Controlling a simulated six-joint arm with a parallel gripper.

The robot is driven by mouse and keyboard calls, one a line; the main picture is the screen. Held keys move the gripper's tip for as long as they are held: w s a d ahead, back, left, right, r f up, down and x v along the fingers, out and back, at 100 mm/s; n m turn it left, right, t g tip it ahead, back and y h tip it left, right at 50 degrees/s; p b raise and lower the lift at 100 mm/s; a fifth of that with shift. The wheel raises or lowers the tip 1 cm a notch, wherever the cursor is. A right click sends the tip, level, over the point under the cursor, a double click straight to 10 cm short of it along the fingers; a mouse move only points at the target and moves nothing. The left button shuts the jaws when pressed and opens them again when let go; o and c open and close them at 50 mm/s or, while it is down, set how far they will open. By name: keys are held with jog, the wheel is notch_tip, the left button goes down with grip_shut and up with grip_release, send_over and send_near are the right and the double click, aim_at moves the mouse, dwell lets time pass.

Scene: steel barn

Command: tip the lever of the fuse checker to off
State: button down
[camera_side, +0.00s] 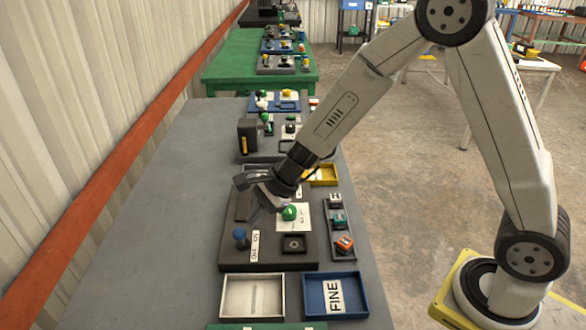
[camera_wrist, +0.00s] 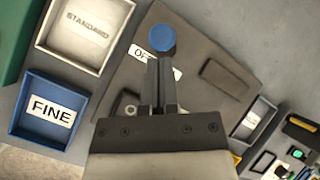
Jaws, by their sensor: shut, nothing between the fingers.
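The fuse checker (camera_side: 232,258) is a dark flat box on the grey table. A blue ball knob (camera_side: 240,234), which seems to top its lever, stands near the left front of the box. The knob also shows in the wrist view (camera_wrist: 161,38), just beyond my fingertips; its stem is hidden there, so I cannot tell its tilt. A white label (camera_wrist: 138,50), partly covered by my fingers, shows the letters "OF". My gripper (camera_side: 262,186) is over the box, behind the knob in the side view. Its fingers (camera_wrist: 160,72) are together and empty; contact with the knob is unclear.
A white tray marked STANDARD (camera_wrist: 62,44) and a blue tray marked FINE (camera_side: 364,296) lie in front of the box. A narrow rack with coloured pieces (camera_side: 328,230) stands right of it. A green domed part (camera_side: 290,212) is on the box. Bare table lies left.

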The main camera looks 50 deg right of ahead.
jog(key=s+v, duration=0.2)
jog(key=v, duration=1)
jog(key=shift+f, duration=0.2)
jog(key=shift+s, duration=0.15)
jog(key=s+d+f+n+h, duration=0.3)
jog(key=s+n, duration=0.2)
jog(key=n, duration=0.4)
jog(key=s+d+f+n+g+h, duration=0.1)
jog(key=s+d+f+n+h, duration=0.2)
jog(key=n, duration=0.6)
jog(key=shift+s+f+n, duration=0.3)
jog(key=shift+s, duration=0.65)
jog(key=shift+d, duration=0.1)
